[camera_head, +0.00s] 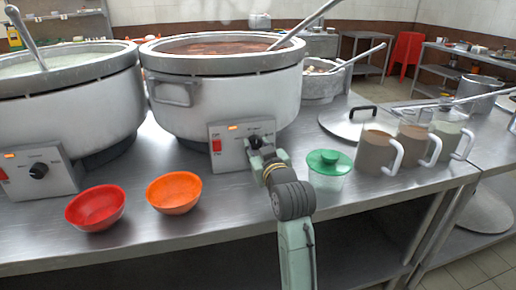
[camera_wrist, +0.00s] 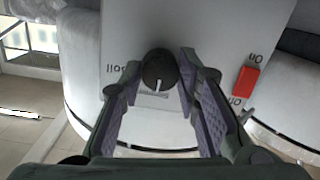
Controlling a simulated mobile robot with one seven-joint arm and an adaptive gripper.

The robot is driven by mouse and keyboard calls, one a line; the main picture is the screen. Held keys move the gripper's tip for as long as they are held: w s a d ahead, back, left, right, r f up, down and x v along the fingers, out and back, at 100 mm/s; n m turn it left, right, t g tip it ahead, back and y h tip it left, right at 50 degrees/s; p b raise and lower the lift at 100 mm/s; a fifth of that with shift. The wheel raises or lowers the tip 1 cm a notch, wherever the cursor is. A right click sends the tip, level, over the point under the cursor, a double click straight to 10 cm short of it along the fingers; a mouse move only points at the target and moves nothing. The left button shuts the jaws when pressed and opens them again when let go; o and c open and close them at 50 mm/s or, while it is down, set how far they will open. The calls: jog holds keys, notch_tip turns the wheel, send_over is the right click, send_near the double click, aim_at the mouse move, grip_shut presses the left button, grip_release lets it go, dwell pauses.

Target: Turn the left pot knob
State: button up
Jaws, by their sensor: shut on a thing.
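The far-left pot (camera_head: 72,105) is large and white; its control box has a black knob (camera_head: 38,170) and a red switch (camera_head: 3,174). The second pot (camera_head: 225,98) stands to its right, with a box (camera_head: 228,133) bearing a red switch (camera_head: 216,145) and another black knob (camera_head: 255,141). My gripper (camera_head: 262,156) is at this second pot's knob, not at the far-left one. In the wrist view the dark round knob (camera_wrist: 158,68) with a white mark sits between the fingertips, shut on it. The red switch (camera_wrist: 247,80) is beside it.
A red bowl (camera_head: 95,210) and an orange bowl (camera_head: 173,193) stand on the steel counter in front of the pots. A green-lidded cup (camera_head: 329,172), several mugs (camera_head: 376,155) and a pot lid (camera_head: 348,125) are right of my arm.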

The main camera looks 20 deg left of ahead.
dwell(0.3)
jog(key=o, duration=1.2)
jog(key=shift+c, duration=0.2)
jog(key=v, duration=1.2)
